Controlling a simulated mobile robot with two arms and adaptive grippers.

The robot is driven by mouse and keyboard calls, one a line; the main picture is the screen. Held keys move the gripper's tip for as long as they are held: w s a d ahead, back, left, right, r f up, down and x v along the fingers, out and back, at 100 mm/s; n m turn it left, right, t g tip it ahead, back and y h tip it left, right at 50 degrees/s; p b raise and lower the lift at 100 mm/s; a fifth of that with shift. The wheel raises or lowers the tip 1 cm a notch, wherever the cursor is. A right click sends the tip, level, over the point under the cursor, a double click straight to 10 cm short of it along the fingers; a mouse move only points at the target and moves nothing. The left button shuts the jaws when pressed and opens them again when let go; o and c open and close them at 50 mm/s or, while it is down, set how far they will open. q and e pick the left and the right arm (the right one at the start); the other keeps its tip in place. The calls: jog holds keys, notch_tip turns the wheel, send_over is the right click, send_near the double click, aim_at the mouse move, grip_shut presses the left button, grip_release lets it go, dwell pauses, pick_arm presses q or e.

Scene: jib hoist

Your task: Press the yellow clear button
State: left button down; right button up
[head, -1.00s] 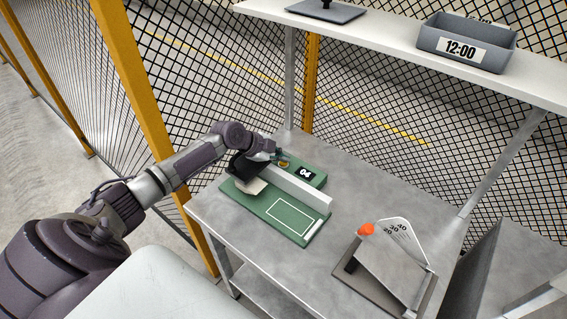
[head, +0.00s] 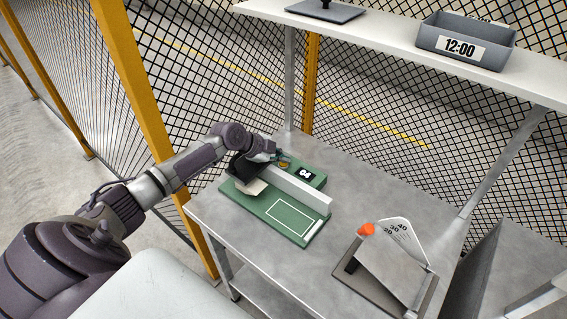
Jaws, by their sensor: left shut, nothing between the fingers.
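The yellow button (head: 284,164) shows as a small yellow spot on the green board (head: 262,211), beside a black display reading 04 (head: 306,174). My left gripper (head: 279,157) is shut and empty, with its fingertips right at the button. I cannot tell whether they touch it or hover just above it. The gripper and wrist hide part of the board's far left end. My right gripper is not in view.
A grey stand with a numbered dial (head: 397,234) and an orange knob (head: 366,229) is at the table's right. A shelf above holds a grey bin (head: 467,43) labelled 12:00. The table (head: 362,183) is clear behind the board.

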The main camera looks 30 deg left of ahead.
aim_at(281, 164)
pick_arm(q)
jog(key=shift+s+d+f, duration=0.1)
jog(key=shift+s+f, duration=0.35)
jog(key=shift+f, duration=0.3)
jog(key=shift+w+a+r, duration=0.2)
jog(key=shift+r, duration=0.1)
jog(key=shift+r+p, duration=0.15)
jog(key=shift+p, duration=0.15)
notch_tip(281, 164, up, 5)
jog(key=p, duration=0.3)
jog(key=shift+a+r, duration=0.1)
jog(key=shift+a, duration=0.05)
jog(key=shift+r, duration=0.25)
